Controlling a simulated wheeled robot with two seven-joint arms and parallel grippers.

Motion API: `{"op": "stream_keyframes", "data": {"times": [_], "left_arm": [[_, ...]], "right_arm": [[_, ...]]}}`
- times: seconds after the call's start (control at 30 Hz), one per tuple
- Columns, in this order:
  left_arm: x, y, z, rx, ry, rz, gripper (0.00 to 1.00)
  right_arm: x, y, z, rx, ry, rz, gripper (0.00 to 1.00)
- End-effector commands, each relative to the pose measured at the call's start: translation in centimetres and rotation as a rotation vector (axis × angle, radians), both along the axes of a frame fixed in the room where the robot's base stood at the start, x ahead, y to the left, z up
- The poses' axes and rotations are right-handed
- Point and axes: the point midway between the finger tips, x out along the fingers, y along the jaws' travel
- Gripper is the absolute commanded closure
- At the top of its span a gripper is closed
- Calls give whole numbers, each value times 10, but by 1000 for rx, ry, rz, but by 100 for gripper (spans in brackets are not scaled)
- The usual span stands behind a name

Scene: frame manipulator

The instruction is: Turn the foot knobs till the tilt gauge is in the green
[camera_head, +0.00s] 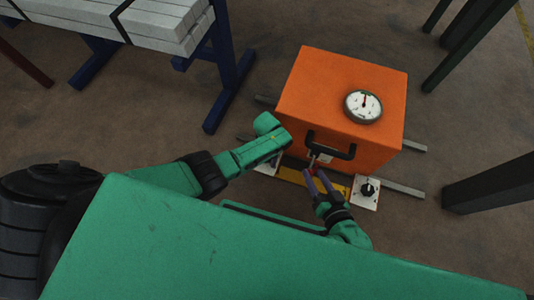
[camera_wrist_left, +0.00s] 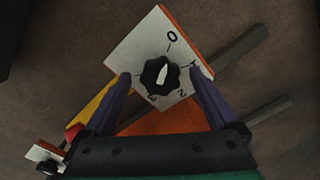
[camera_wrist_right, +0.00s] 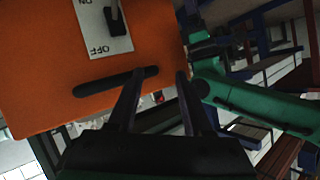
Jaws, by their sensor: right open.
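The orange machine (camera_head: 340,90) has a round white tilt gauge (camera_head: 363,106) on top. Its needle points up in the picture; the green band is too small to make out. In the left wrist view, a black foot knob (camera_wrist_left: 160,76) sits on a white plate marked 0 to 3, its pointer roughly toward 0. My left gripper (camera_wrist_left: 160,75) is open, with a finger on each side of this knob; contact is unclear. Another foot knob (camera_head: 368,189) shows at the machine's front right. My right gripper (camera_head: 314,172) is open and empty, near the black handle (camera_head: 331,148).
In the right wrist view, an ON/OFF switch (camera_wrist_right: 115,20) is on the orange face above the handle. Grey rails (camera_head: 405,188) stick out at the machine's base. A blue rack (camera_head: 222,75) with pale beams stands at left, and a dark post (camera_head: 490,184) at right.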

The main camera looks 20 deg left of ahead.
Motion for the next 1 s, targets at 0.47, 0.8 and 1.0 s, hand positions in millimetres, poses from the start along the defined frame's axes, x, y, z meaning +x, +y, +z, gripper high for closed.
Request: {"op": "stream_keyframes", "data": {"times": [0.47, 0.8, 1.0], "left_arm": [[1, -1, 35, -1, -4, -2, 7], [1, 0, 86, 0, -4, -2, 7], [1, -1, 111, -2, -2, -2, 7]], "right_arm": [[0, 0, 33, -17, 24, 15, 50], [2, -40, 63, -240, 291, 72, 50], [-12, -78, 84, -371, 486, 73, 50]]}}
